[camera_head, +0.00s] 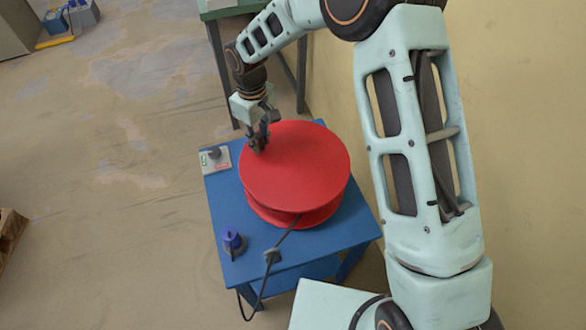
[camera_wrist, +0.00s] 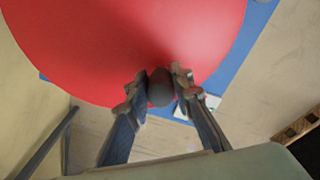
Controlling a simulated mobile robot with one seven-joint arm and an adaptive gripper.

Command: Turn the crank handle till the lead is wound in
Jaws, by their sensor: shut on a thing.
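A red cable drum (camera_head: 296,168) lies flat on a blue table (camera_head: 298,252). My gripper (camera_head: 259,142) is over the drum's upper-left edge. In the wrist view, my gripper (camera_wrist: 158,92) is shut around the dark rounded knob of the crank handle (camera_wrist: 160,86), one finger on each side, close to the red drum face (camera_wrist: 120,45). In the head view my fingers largely hide the handle. The black lead (camera_head: 290,232) runs from under the drum through a small dark guide (camera_head: 272,256) and down over the table's front edge. Its far end is hidden.
A grey box with a dark knob (camera_head: 215,158) sits at the table's left corner. A blue-topped fitting (camera_head: 233,243) stands near the front left edge. A green table (camera_head: 230,10) stands behind, a beige wall (camera_head: 520,120) at right.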

